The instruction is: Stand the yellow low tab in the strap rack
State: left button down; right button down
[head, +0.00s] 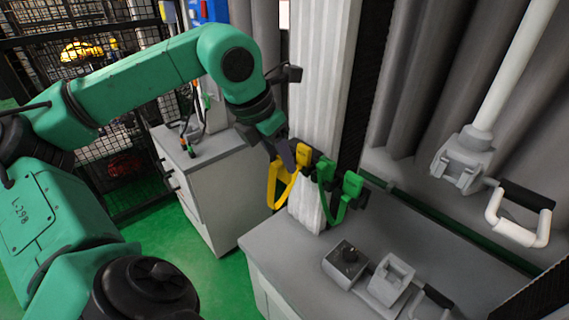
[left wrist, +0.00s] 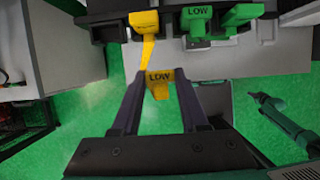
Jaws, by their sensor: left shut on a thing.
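My left gripper (head: 287,152) is shut on the yellow low tab (left wrist: 160,77), marked LOW, between its two dark fingertips (left wrist: 160,80). The tab is in the air, apart from the dark strap rack (left wrist: 109,31). A yellow strap (left wrist: 147,50) runs from the tab toward a yellow block (left wrist: 145,20) at the rack. In the head view the yellow strap (head: 279,192) hangs as a loop beside the white column, below a yellow block (head: 303,155). The gripper partly hides the held tab there. My right gripper is not in view.
Green straps (head: 340,210) with green tabs (head: 352,184) hang at the rack, right of the yellow one. A green tab marked LOW (left wrist: 195,20) is close by. The white column (head: 318,70) stands behind. A grey cabinet (head: 290,245) with a control box (head: 347,257) is below.

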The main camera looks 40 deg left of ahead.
pick_arm(q)
jog(key=w+a+r+p, duration=0.4)
jog(key=a+r+p, duration=0.2)
jog(key=a+p, duration=0.2)
jog(key=x, duration=0.5)
jog(key=w+p+x, duration=0.1)
jog(key=x, duration=0.2)
jog(key=shift+d+r, duration=0.25)
jog(key=shift+r, duration=0.05)
dwell(0.5)
jog(key=shift+c, duration=1.8)
grip_release()
